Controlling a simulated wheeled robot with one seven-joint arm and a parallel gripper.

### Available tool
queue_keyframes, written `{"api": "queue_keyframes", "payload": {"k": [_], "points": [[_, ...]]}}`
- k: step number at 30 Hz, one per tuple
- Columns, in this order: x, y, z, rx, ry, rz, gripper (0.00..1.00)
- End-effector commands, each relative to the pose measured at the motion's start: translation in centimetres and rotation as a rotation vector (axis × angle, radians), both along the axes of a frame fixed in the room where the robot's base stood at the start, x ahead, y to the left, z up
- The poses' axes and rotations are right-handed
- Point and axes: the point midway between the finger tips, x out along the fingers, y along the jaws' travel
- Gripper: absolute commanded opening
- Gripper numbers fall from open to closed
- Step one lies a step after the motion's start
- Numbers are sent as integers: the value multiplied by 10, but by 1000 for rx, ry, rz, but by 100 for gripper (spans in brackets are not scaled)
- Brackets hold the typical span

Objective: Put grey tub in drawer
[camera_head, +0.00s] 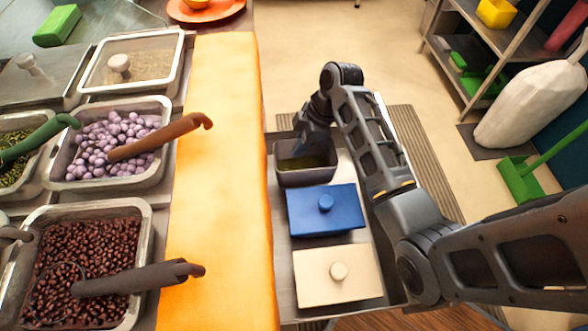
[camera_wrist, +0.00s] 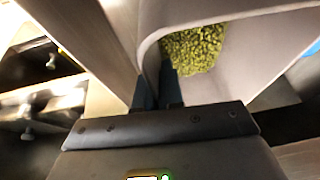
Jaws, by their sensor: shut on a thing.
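The grey tub (camera_head: 305,179), with green bits inside, is at the far left part of the open metal drawer (camera_head: 352,262), beyond a blue-lidded tub. I cannot tell whether it rests on the drawer floor or hangs just above it. My gripper (camera_head: 303,148) comes down at the tub's far side and is shut on its wall. In the wrist view my gripper (camera_wrist: 160,88) has its fingers pinched on the wall of the tub (camera_wrist: 232,88), with the green contents beyond. The tub looks nearly level in the head view.
A blue-lidded tub (camera_head: 318,220) and a cream-lidded tub (camera_head: 314,282) fill the near part of the drawer. The orange-covered counter edge (camera_head: 222,180) runs along the left. Topping pans, including dark beans (camera_head: 85,252), stand left of it. Shelves (camera_head: 480,45) stand at the far right.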

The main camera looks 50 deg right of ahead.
Motion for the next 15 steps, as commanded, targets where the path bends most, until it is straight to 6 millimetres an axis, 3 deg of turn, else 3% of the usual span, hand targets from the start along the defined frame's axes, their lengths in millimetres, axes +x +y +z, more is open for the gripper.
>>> {"api": "queue_keyframes", "payload": {"k": [15], "points": [[0, 0, -56, 0, 0, -1, 0]]}}
